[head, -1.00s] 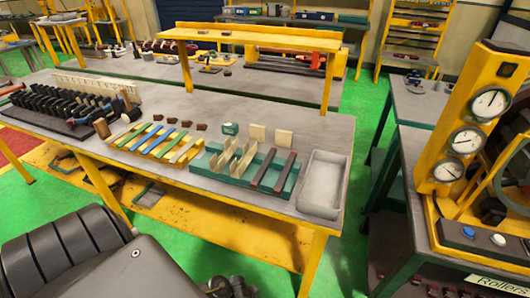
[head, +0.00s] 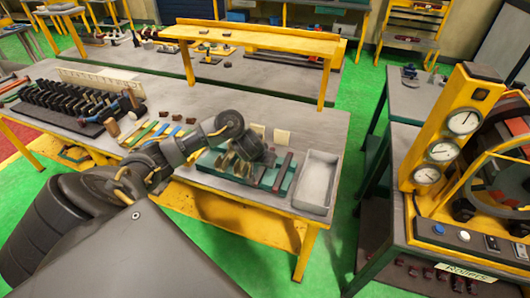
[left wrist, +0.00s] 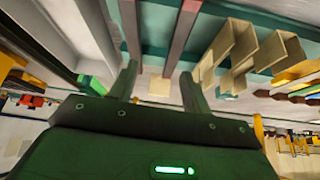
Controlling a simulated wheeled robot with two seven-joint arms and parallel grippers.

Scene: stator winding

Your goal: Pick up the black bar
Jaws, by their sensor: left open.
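Two long dark bars, brownish rather than pure black, lie side by side on the teal tray (head: 205,162). The right-hand bar (head: 283,172) shows clearly in the head view; the other is mostly hidden behind my left gripper (head: 258,158). In the left wrist view both bars, one (left wrist: 183,35) and the other (left wrist: 131,28), run away from the camera. My left gripper (left wrist: 158,85) is open with nothing between its fingers, above the tray near the bars. My right gripper is out of view.
Beige slotted pieces (left wrist: 228,45) stand in the tray beside the bars. A grey empty bin (head: 316,178) is right of the tray. Coloured strips (head: 150,133) and a black rack (head: 85,105) are to the left. A gauge machine (head: 445,140) stands far right.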

